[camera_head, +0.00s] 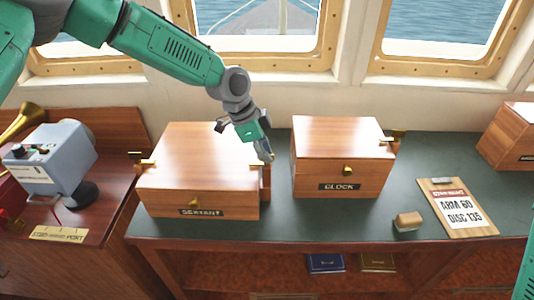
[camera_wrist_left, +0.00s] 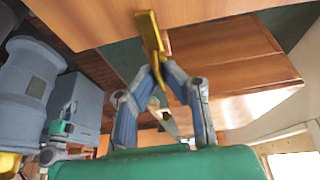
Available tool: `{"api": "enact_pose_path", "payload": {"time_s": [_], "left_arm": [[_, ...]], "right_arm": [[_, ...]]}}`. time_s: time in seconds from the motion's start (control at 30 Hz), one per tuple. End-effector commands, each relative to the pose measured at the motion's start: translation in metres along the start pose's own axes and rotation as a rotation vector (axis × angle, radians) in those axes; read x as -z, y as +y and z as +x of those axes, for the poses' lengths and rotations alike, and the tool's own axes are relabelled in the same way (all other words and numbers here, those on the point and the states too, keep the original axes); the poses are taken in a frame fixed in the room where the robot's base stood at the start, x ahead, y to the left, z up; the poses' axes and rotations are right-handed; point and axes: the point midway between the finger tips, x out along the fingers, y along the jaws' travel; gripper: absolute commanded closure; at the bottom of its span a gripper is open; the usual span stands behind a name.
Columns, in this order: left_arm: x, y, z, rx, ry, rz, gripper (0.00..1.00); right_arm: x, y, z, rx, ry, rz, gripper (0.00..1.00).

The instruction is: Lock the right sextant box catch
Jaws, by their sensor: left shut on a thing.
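The sextant box (camera_head: 195,160) is a closed brown wooden box with a dark name plate and a small brass knob on its front. My left gripper (camera_head: 267,156) reaches down at the box's right side, in the gap beside the clock box. In the left wrist view its two fingers (camera_wrist_left: 158,66) are shut on a brass catch (camera_wrist_left: 150,32). That catch is mostly hidden behind the gripper in the head view. A brass catch (camera_head: 146,160) also shows on the box's left side. My right gripper is out of view.
The clock box (camera_head: 340,160) stands close on the right, with a brass catch (camera_head: 391,138). A small tan block (camera_head: 408,221) and a clipboard (camera_head: 457,207) lie further right on the green top. A grey-blue instrument (camera_head: 55,158) stands on the left. The green strip in front is clear.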

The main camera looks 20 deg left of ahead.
Motion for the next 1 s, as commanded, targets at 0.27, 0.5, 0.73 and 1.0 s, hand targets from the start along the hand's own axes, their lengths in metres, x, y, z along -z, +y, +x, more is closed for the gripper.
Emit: {"api": "enact_pose_path", "payload": {"time_s": [0.27, 0.5, 0.73, 1.0], "left_arm": [[0.000, -0.002, -0.001, 0.006, 0.001, 0.003, 1.00], [0.000, -0.001, -0.001, 0.004, 0.000, 0.002, 0.74], [0.000, -0.001, -0.007, 0.004, 0.001, 0.001, 0.74], [0.000, -0.003, -0.056, 0.007, 0.002, 0.002, 0.74]], "right_arm": [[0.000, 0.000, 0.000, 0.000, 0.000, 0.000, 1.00], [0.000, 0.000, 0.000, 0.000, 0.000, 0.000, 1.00], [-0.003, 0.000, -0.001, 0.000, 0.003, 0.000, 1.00], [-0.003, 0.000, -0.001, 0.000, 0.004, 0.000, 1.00]]}}
